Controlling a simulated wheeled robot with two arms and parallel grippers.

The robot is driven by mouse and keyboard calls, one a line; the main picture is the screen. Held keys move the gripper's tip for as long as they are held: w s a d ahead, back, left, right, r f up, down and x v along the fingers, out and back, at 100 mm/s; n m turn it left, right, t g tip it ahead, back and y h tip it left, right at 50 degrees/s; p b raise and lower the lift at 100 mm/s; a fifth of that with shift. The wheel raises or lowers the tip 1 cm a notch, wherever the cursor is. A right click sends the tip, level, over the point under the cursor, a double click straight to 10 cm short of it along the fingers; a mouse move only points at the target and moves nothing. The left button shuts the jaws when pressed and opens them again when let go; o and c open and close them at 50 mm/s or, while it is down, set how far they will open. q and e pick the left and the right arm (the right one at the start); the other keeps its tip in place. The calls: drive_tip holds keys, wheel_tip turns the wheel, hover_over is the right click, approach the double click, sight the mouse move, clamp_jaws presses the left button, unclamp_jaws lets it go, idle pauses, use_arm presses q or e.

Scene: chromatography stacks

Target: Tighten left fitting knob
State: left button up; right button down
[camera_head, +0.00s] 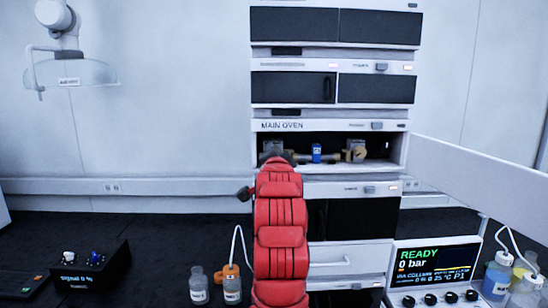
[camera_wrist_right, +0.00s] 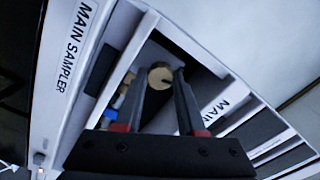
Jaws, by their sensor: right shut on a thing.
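My right gripper (camera_head: 280,157) reaches into the left part of the open main oven (camera_head: 330,178). In the right wrist view its fingers (camera_wrist_right: 162,80) are shut on a round brass knob, the left fitting knob (camera_wrist_right: 160,76), one tip on each side. In the head view the gripper and red arm hide that knob. A blue column part (camera_head: 316,153) stands in the middle of the oven, and a brass right fitting knob (camera_head: 358,152) sits to its right. Blue also shows beside a finger in the right wrist view (camera_wrist_right: 119,103). My left gripper is not in view.
The white oven door (camera_head: 480,165) stands open to the right. A display (camera_head: 436,264) reads READY, 0 bar. Bottles (camera_head: 199,287) stand on the dark bench left of my arm, and more (camera_head: 497,275) at the right. A black signal box (camera_head: 92,270) sits at the left.

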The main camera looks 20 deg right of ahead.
drive_tip(key=shift+m, duration=1.1)
drive_tip(key=c, duration=0.5)
unclamp_jaws()
